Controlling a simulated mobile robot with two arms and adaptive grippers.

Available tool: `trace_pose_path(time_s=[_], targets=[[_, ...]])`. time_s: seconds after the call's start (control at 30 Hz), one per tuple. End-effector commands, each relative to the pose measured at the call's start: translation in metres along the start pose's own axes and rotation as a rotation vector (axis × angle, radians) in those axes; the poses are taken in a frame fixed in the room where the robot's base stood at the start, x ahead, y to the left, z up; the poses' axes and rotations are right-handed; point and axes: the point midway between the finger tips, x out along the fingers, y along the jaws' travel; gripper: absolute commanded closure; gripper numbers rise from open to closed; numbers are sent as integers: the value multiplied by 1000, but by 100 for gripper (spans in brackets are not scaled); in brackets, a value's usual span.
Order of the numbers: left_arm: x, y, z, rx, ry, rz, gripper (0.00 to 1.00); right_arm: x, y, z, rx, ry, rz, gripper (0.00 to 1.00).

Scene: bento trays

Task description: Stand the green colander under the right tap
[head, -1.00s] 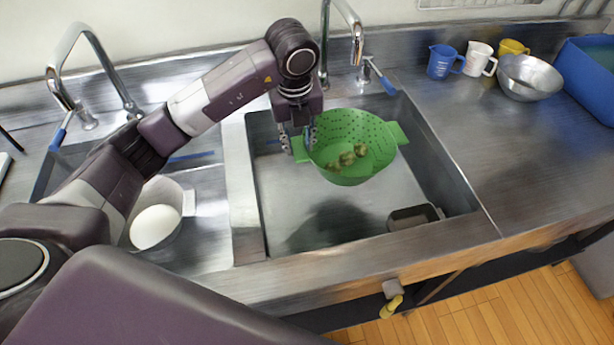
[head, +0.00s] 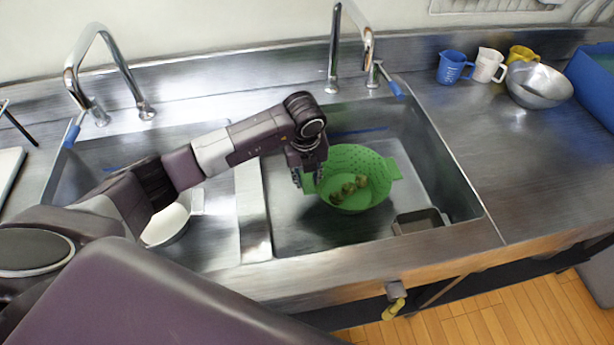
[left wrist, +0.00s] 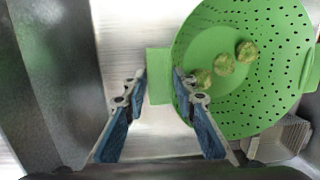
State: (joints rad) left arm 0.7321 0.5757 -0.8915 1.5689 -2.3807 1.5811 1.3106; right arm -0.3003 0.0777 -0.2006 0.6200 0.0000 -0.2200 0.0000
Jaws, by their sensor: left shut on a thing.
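The green colander (head: 362,160) is in the right sink basin (head: 290,238), in front of the right tap (head: 335,55), with three greenish-brown lumps in it. It also shows in the left wrist view (left wrist: 250,110). My left gripper (head: 308,180) is shut on the colander's left handle. In the left wrist view the green handle tab (left wrist: 158,75) lies between the fingertips. The colander looks low in the basin, roughly level; I cannot tell whether it touches the bottom. The right gripper is not in view.
A grey rectangular container (head: 420,221) sits in the basin's front right corner. A left tap (head: 85,60) stands over the left basin, which holds a white bowl (head: 170,222). Cups, a metal bowl (head: 540,84) and a blue bin (head: 592,85) stand on the right counter.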

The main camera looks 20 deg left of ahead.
Motion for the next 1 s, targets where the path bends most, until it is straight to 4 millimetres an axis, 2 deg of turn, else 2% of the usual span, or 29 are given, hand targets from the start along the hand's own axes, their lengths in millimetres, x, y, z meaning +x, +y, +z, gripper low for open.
trace_pose_path(time_s=[0.03, 0.2, 0.47, 0.57, 0.67, 1.0], targets=[[1, 1, -1, 1, 1, 2, 72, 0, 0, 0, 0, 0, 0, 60], [0, 1, -1, 0, 2, 2, 57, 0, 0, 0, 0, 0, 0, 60], [-1, 0, 0, 0, 1, 1, 57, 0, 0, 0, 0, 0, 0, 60], [-8, 0, 0, 0, 1, -1, 57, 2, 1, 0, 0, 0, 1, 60], [-23, 0, 1, 0, -2, -2, 57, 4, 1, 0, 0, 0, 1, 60], [-93, 0, 1, 1, -2, -2, 57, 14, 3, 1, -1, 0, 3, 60]])
